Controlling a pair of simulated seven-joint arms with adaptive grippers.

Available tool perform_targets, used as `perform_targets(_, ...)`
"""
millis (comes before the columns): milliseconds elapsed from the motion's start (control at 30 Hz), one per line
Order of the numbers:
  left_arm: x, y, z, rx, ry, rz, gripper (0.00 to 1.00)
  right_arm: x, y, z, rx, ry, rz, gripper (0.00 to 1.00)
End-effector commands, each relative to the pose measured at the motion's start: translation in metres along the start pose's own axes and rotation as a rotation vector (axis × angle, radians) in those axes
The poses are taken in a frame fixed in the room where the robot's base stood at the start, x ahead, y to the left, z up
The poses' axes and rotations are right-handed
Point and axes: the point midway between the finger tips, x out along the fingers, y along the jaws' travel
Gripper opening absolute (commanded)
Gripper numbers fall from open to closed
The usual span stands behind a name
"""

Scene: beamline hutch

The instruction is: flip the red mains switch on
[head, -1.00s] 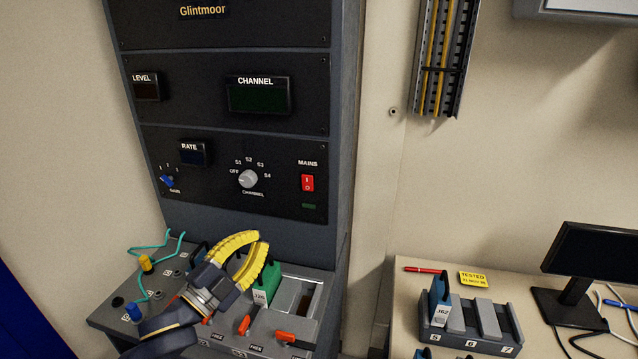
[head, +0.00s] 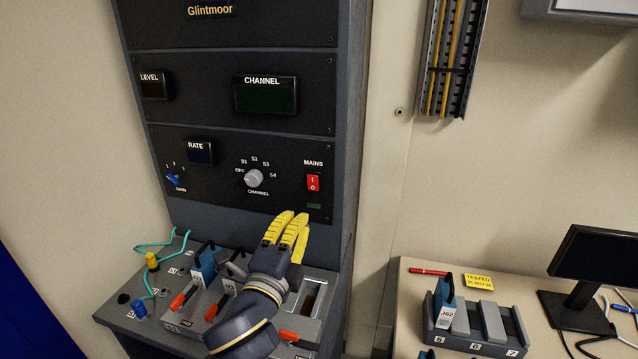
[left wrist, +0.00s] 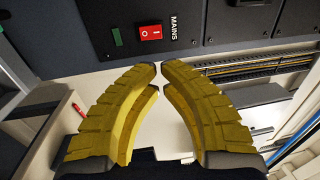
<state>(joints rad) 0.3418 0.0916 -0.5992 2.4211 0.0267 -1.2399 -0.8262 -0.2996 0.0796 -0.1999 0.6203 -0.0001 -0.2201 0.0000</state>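The red mains switch (head: 313,183) is a small rocker marked I and O under the word MAINS, at the right of the rack's lower panel. It also shows at the top of the left wrist view (left wrist: 150,33). Which half is pressed in, I cannot tell. My left gripper (head: 290,216) has yellow ribbed fingers. Their tips (left wrist: 160,64) nearly meet, with nothing between them. It is below and slightly left of the switch in the head view, apart from it. My right gripper is not in view.
A dim green indicator (head: 314,206) is below the switch. The grey channel knob (head: 254,178) and blue gain knob (head: 173,180) are to its left. Below, a sloped console (head: 118,312) carries modules, orange levers and cables. A bench with a slotted holder (head: 490,345) stands at right.

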Motion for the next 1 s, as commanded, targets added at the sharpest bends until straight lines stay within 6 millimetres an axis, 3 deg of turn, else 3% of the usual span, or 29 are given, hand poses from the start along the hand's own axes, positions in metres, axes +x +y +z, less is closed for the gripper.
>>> perform_targets(400, 0.000, -0.001, 0.000, 0.003, -0.004, 0.001, 0.00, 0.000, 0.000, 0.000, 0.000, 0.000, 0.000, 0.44)
perform_targets(567, 0.009, -0.001, 0.000, 0.003, -0.004, 0.000, 0.00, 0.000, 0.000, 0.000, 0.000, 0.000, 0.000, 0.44)
perform_targets(1000, 0.082, -0.001, 0.000, 0.002, -0.004, 0.001, 0.00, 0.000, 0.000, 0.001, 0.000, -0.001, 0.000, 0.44)
